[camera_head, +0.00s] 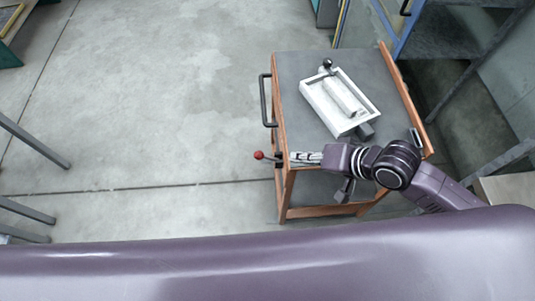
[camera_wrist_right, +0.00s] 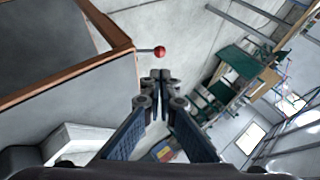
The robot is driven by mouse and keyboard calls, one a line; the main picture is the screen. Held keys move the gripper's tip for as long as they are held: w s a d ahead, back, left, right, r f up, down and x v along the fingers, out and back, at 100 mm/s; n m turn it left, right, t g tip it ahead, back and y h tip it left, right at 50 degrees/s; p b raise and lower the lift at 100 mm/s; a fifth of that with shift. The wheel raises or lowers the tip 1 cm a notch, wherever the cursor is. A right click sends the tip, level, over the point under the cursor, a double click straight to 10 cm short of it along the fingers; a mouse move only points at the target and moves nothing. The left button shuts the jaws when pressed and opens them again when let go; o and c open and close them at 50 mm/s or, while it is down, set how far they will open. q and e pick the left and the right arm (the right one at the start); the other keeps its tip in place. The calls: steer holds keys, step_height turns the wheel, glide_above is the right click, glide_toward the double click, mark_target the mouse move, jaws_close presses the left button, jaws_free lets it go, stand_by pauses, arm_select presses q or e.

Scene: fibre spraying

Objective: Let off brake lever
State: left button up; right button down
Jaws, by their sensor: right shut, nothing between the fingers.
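The brake lever is a thin rod with a red ball knob (camera_head: 259,155), sticking out from the near left corner of the trolley (camera_head: 300,78) in the head view. The red knob also shows in the right wrist view (camera_wrist_right: 160,51), just beyond my fingertips. My right gripper (camera_head: 297,157) is at the trolley's near edge, pointing left towards the knob. In the right wrist view its fingers (camera_wrist_right: 160,76) are closed together and empty, and a gap seems to separate them from the knob. My left gripper is not in view.
A white tray-like frame (camera_head: 313,93) lies on the trolley's dark top. The trolley has a dark handle (camera_head: 266,101) on its left side. A blue-framed rack (camera_head: 402,35) stands behind right. The floor left of the trolley is clear.

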mark_target(262, 155)
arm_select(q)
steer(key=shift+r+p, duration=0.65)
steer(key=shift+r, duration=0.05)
arm_select(e)
steer(key=x, duration=1.4)
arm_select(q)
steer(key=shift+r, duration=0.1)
arm_select(e)
steer(key=shift+a, duration=0.1)
